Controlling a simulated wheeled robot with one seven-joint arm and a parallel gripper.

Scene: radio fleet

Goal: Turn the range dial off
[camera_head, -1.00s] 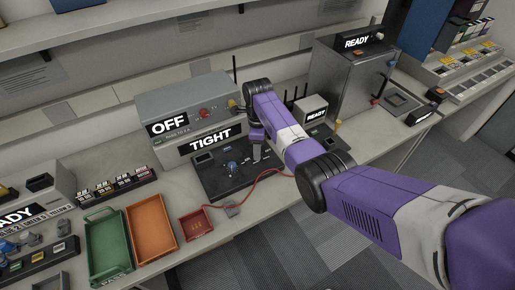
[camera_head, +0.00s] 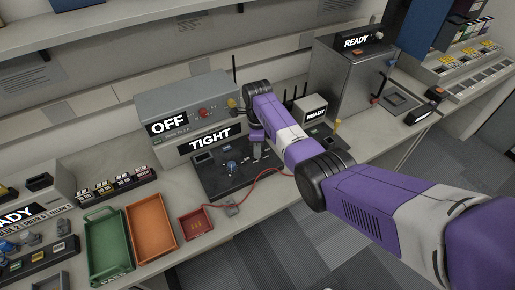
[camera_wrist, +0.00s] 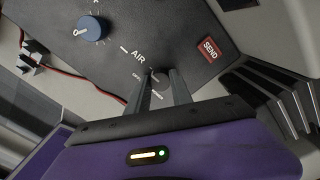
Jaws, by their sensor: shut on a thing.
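The dark control panel (camera_head: 215,180) lies below a display (camera_head: 210,138) reading TIGHT. A blue dial (camera_head: 231,167) with a pale pointer sits on it and also shows in the wrist view (camera_wrist: 91,28). In the wrist view my gripper (camera_wrist: 161,80) points at the panel beside the AIR label, its two fingers closed around a small dark knob (camera_wrist: 160,75). An OFF mark is beside the fingers. The knob is mostly hidden between them. Which of the two is the range dial I cannot read. In the head view my gripper (camera_head: 257,150) is at the panel's right side.
A red SEND button (camera_wrist: 210,49) is right of the fingers. A grey box (camera_head: 185,105) reading OFF stands behind. Green (camera_head: 106,243) and orange (camera_head: 152,228) trays stand at left.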

